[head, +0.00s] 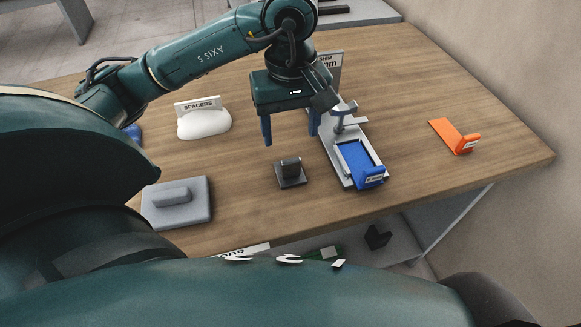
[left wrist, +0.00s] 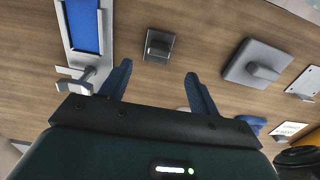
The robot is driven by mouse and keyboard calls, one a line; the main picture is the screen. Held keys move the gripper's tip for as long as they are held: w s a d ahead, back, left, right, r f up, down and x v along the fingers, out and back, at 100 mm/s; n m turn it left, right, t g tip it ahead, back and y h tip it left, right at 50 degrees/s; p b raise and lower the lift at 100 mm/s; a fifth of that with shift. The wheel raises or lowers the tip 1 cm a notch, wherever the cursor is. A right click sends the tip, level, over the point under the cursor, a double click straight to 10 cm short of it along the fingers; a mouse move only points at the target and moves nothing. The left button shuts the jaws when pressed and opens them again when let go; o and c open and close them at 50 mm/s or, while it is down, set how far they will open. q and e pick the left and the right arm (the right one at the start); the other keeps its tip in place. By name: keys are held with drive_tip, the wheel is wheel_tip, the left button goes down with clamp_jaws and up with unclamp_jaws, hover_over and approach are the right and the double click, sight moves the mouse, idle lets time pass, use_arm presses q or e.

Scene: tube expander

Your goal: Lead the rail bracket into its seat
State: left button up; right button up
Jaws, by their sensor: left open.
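No label names the rail bracket clearly. An orange L-shaped bracket (head: 455,137) with a small label lies on the table at the right. A blue L-shaped piece (head: 358,162) lies in a long grey fixture (head: 340,171) with a clamp-like post; it also shows in the left wrist view (left wrist: 84,27). A small dark block with an upright tab (head: 290,172) stands left of the fixture, also in the left wrist view (left wrist: 158,46). My left gripper (head: 290,130) is open and empty above the table, behind the dark block and beside the fixture. My right gripper is not seen.
A grey block with a raised handle (head: 178,201) sits at the front left. A white mound with a SPACERS sign (head: 204,120) lies at the back left. A sign stands behind the fixture. The table (head: 430,90) is clear between fixture and orange bracket.

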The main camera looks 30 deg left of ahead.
sight(290, 163)
use_arm(q)
wheel_tip(290, 163, down, 5)
drive_tip(key=shift+w+a+f+p, duration=0.1)
drive_tip(key=shift+a+f+p, duration=0.1)
drive_tip(key=shift+f, duration=1.15)
drive_tip(key=shift+w+a+f+p, duration=0.1)
drive_tip(key=shift+f+p, duration=0.1)
drive_tip(key=shift+f, duration=1.1)
drive_tip(key=shift+c, duration=0.3)
drive_tip(key=c, duration=1.1)
